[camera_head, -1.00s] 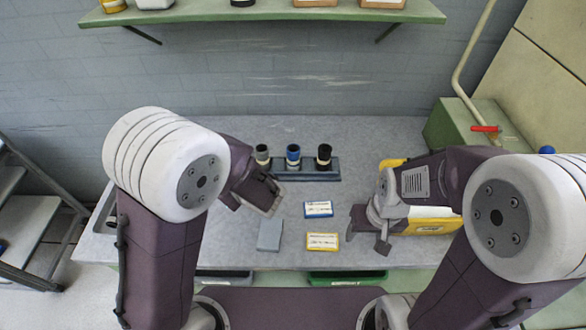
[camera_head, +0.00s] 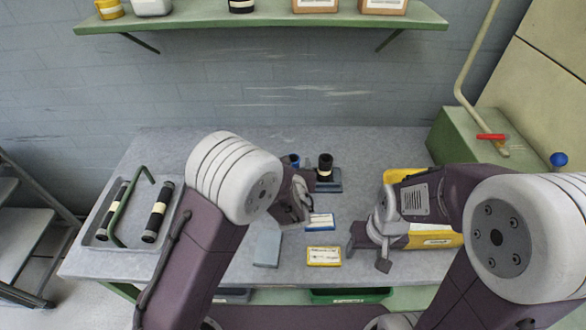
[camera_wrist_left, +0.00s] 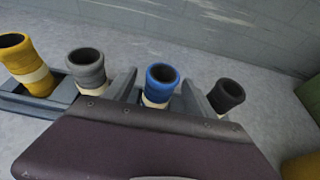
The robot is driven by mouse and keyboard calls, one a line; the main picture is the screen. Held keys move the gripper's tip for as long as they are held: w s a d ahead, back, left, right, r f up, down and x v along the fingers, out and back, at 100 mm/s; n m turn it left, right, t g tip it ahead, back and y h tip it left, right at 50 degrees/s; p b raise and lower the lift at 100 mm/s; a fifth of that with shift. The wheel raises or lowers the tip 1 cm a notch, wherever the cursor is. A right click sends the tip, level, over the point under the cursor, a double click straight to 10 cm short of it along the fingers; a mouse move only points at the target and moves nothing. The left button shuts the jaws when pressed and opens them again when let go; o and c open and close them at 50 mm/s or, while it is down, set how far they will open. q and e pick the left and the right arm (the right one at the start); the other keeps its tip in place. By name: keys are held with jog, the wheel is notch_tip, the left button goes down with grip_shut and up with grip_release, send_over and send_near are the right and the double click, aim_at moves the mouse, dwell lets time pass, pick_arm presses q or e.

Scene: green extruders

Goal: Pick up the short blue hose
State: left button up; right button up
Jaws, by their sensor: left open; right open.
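The short blue hose (camera_wrist_left: 161,84) stands upright in a rack (camera_wrist_left: 45,104) in the left wrist view, between a grey hose (camera_wrist_left: 86,68) and a black hose (camera_wrist_left: 226,95). In the head view only the top of the blue hose (camera_head: 295,160) shows behind my left gripper. My left gripper (camera_wrist_left: 158,92) is open, with one fingertip on either side of the blue hose; contact cannot be told. The lower part of the hose is hidden by the gripper body. My right gripper (camera_head: 368,250) is open and empty over the right of the bench.
A yellow hose (camera_wrist_left: 22,60) stands at the rack's left end. A tray (camera_head: 101,236) with black hoses and a green bent rod lies at the bench's left. Blue (camera_head: 320,221) and yellow (camera_head: 324,255) labelled boxes and a grey block (camera_head: 267,248) lie in front of the rack.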

aim_at(293, 159)
pick_arm(q)
jog(key=x, duration=0.3)
jog(key=shift+w+f, duration=0.15)
jog(key=shift+w, duration=0.05)
grip_shut()
pick_arm(e)
jog(key=shift+r, duration=0.2)
pick_arm(q)
jog(key=s+d+r+p, duration=0.1)
jog(key=s+d+r, duration=0.5)
jog(key=d+r, duration=0.4)
jog(key=shift+r+p, duration=0.4)
jog(key=shift+r, duration=0.2)
pick_arm(e)
jog(key=shift+r, duration=0.8)
